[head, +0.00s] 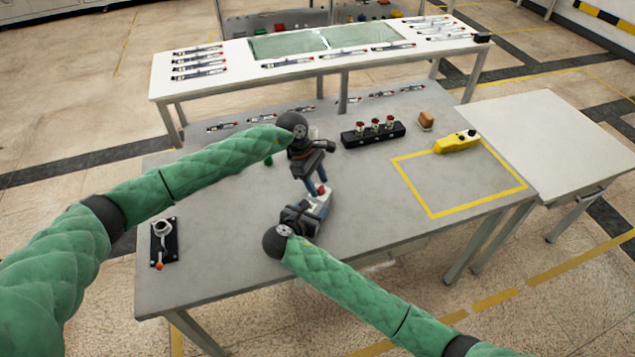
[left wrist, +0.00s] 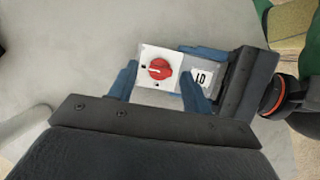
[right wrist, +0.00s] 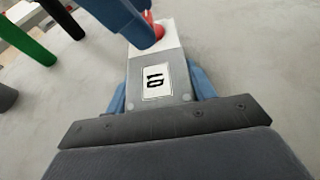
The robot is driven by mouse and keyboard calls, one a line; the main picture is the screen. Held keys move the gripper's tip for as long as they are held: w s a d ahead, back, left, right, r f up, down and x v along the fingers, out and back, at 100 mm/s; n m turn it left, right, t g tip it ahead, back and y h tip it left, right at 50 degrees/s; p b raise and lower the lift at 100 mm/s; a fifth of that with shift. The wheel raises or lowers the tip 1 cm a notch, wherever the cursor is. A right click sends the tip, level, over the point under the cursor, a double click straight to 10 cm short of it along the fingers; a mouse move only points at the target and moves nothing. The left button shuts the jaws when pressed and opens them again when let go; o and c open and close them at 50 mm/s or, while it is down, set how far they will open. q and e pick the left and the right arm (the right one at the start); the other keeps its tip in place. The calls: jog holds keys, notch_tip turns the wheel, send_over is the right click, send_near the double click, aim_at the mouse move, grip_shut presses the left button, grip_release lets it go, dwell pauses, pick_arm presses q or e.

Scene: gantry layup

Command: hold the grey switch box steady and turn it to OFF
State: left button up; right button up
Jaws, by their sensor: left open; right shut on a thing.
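The grey switch box (right wrist: 172,112) lies on the grey table, with a label on its body and a white face carrying a red knob. In the left wrist view the white face (left wrist: 147,82) and red knob (left wrist: 160,69) show clearly; the knob's white line lies roughly across the picture. The face's small marks are too small to read. My right gripper (right wrist: 160,92) is shut on the box body. My left gripper (left wrist: 160,88) is open above the face, one blue finger on each side of the knob; contact cannot be told. In the right wrist view a left finger partly hides the knob.
Bare table surrounds the box.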

pick_arm(q)
jog(key=shift+f, duration=0.15)
jog(key=shift+c, duration=0.2)
jog(key=c, duration=1)
jog(key=shift+o, duration=0.2)
